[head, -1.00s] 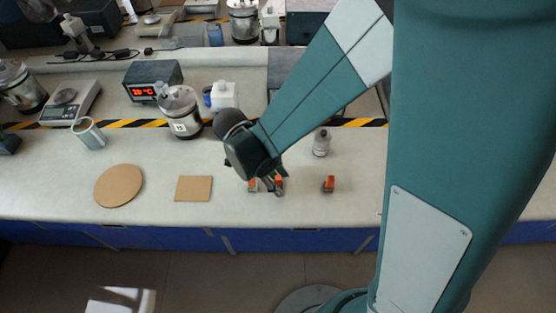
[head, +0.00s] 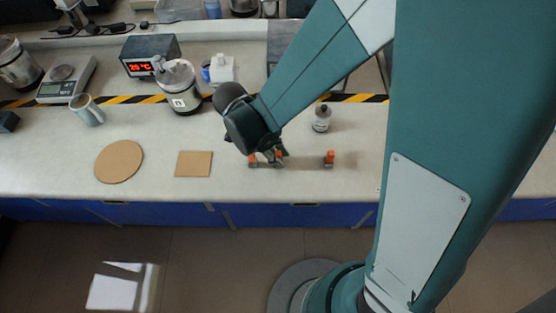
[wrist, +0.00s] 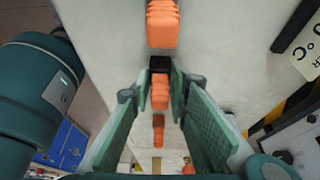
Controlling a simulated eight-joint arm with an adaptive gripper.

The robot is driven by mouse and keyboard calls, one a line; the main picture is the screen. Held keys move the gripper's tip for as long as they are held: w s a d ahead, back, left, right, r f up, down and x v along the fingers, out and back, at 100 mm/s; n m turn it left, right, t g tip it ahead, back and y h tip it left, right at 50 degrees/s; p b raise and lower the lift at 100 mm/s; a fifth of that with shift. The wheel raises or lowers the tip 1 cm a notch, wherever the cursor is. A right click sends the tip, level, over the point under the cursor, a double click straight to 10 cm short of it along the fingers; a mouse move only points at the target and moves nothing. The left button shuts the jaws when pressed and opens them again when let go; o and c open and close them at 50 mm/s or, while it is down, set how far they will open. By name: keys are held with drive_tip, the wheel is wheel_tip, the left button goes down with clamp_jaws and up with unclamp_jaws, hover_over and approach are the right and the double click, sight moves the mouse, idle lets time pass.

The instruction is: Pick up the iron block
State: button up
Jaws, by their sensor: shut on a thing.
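Several small orange-and-dark blocks stand in a row on the bench; I cannot tell by looks alone which is iron. In the wrist view, my gripper (wrist: 160,78) is shut on a block with a black end and a ribbed orange part (wrist: 159,92). A larger-looking ribbed orange block (wrist: 162,28) lies beyond the fingertips, and a smaller orange one (wrist: 158,132) shows between the fingers. In the head view, my gripper (head: 268,158) is low at the row, between an orange-topped block (head: 252,160) and the right-hand one (head: 329,158). Its fingers partly hide the held block; lift is unclear.
A round cork mat (head: 119,162) and a square one (head: 194,164) lie left of my gripper. A small grey bottle (head: 321,118) stands behind right. The front bench is mostly clear.

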sight(278, 152)
drive_tip(key=shift+r, duration=0.15)
drive_tip(key=shift+r+p, duration=1.1)
drive_tip(key=shift+r, duration=3.75)
